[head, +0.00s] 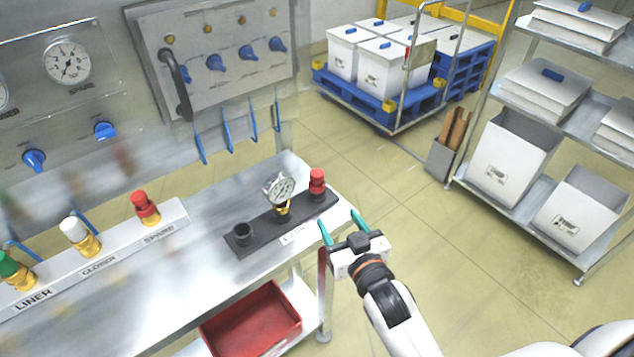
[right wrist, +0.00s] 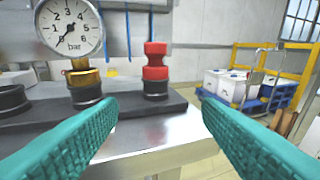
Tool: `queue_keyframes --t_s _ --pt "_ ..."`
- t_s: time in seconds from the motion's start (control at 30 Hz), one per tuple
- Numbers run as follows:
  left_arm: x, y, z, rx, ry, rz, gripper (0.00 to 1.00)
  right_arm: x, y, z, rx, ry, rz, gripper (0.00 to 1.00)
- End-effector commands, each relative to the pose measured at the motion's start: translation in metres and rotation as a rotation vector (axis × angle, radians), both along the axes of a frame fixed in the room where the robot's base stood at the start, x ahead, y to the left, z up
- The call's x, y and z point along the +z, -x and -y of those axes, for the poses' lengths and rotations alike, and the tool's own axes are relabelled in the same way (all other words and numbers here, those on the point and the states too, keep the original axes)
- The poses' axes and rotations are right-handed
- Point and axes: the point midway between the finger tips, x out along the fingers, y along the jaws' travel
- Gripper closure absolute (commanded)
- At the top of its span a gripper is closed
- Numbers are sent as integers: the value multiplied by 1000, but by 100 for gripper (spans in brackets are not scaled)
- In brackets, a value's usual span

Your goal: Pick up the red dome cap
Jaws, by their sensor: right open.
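A red cap (head: 317,183) with a stepped, rounded top stands upright at the right end of a dark block (head: 262,228) on the metal bench. It also shows in the right wrist view (right wrist: 155,68), standing on a black ring, ahead of and between my fingers. My right gripper (head: 341,225) has teal fingers, spread open and empty, just off the bench's right edge and apart from the cap. It also shows in the right wrist view (right wrist: 158,110). Another red-topped brass fitting (head: 145,207) stands at the "SPARE" label. My left gripper is not in view.
A pressure gauge (head: 280,188) stands on the dark block beside the red cap, with an empty black socket (head: 242,233) further left. White-topped (head: 79,236) and green-topped (head: 14,270) fittings line the labelled rail. A red bin (head: 254,318) sits below the bench.

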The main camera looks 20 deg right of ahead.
Motion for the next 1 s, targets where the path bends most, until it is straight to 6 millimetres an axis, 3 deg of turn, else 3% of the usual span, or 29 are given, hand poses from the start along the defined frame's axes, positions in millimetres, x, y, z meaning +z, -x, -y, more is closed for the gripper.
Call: queue_keyframes --t_s 0.27,0.5,0.77,1.0 --pt "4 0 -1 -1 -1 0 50 19 -24 -9 29 -15 126 40" --pt "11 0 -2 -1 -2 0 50 18 -65 -12 29 -15 123 40" --pt "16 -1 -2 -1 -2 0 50 17 -86 -13 29 -14 121 40" --pt "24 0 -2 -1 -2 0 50 15 -120 -14 28 -15 120 40"
